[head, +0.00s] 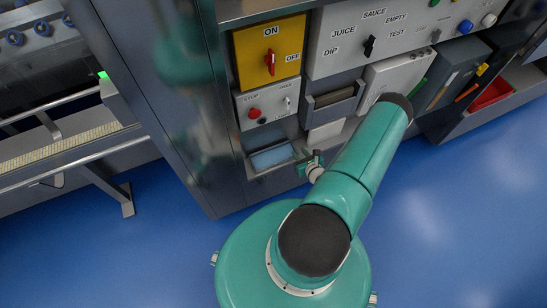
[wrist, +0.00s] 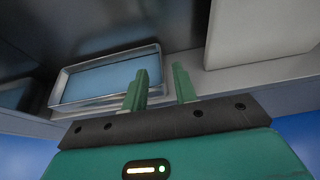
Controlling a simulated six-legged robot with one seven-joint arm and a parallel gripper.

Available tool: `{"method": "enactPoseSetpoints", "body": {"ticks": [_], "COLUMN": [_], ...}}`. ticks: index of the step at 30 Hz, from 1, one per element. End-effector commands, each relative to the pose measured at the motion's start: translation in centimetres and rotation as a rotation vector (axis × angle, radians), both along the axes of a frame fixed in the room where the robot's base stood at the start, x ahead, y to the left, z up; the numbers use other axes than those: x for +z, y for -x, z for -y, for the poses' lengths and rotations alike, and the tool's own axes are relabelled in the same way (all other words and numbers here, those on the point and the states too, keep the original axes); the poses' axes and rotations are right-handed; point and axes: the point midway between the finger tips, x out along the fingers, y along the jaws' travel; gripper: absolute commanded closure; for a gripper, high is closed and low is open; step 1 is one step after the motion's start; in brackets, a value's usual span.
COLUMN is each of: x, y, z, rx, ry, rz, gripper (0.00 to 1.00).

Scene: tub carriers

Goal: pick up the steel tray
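The steel tray (wrist: 100,80) is shallow and rectangular, with a shiny rim and a bluish inside that looks empty. It sits on a ledge in the wrist view, left of my fingers. In the head view the steel tray (head: 271,158) lies in a low recess of the grey cabinet. My gripper (wrist: 158,78) is open, with a clear gap between its two green fingers. The left finger overlaps the tray's right end in the picture; I cannot tell if they touch. In the head view my gripper (head: 309,160) is just right of the tray, partly hidden by my arm.
Above the tray are a stop button box (head: 266,109) and a yellow switch panel (head: 269,53). A grey drawer (head: 333,100) and labelled control panel (head: 370,38) are to the right. A railed conveyor (head: 65,150) stands at left. The blue floor (head: 460,210) is clear at right.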

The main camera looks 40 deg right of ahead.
Motion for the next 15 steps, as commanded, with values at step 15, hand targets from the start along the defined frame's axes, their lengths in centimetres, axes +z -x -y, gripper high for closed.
{"method": "enactPoseSetpoints", "body": {"ticks": [15], "x": [-2.4], "y": [-5.2], "z": [1.7], "rx": [0.001], "ry": [0.001], "rz": [0.000], "gripper": [0.72]}}
